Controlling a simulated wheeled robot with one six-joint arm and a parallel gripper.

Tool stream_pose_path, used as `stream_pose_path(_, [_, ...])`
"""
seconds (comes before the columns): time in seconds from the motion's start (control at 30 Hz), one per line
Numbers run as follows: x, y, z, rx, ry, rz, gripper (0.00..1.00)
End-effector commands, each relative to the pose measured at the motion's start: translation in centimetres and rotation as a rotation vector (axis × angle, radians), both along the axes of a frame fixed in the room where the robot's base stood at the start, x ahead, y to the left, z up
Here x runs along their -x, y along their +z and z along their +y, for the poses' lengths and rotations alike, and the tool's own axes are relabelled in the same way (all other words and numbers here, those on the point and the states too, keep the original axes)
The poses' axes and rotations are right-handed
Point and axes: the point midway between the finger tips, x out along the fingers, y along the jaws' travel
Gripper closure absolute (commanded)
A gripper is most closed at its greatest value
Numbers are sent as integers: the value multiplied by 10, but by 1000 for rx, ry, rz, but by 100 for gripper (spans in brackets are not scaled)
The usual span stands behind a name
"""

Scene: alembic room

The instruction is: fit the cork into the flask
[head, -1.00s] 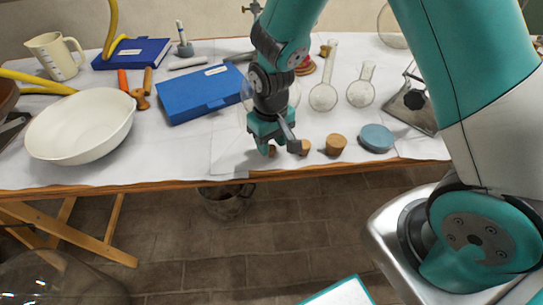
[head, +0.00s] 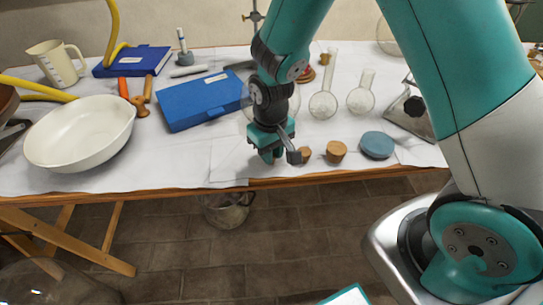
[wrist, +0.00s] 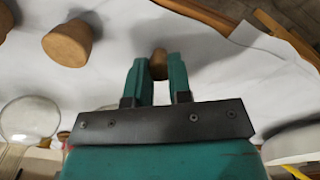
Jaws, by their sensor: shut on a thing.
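My gripper (head: 272,156) is near the table's front edge, pointing down. In the wrist view its two teal fingers (wrist: 158,78) are shut on a small brown cork (wrist: 158,62), which shows between the fingertips. In the head view the held cork is hidden by the gripper. Two larger corks stand on the table to the right of the gripper: a medium one (head: 305,155) and a bigger one (head: 337,151). Two clear long-necked flasks stand behind them, a taller one (head: 322,104) and a shorter one (head: 360,101). Another clear round glass vessel is partly hidden behind my gripper.
A blue round tin (head: 376,145) lies right of the corks. A blue case (head: 200,100) and a white bowl (head: 80,135) lie to the left. A dark metal stand (head: 408,118) is at the right. The cloth between the case and the front edge is clear.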

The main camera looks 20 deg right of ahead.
Motion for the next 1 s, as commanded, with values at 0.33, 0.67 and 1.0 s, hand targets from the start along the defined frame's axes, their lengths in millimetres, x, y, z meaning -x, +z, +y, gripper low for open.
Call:
stream_pose_path(0.33, [0, 15, 0, 0, 0, 0, 100])
stream_pose_path(0.67, [0, 29, 0, 0, 0, 0, 100])
stream_pose_path(1.0, [0, 33, 0, 0, 0, 0, 100])
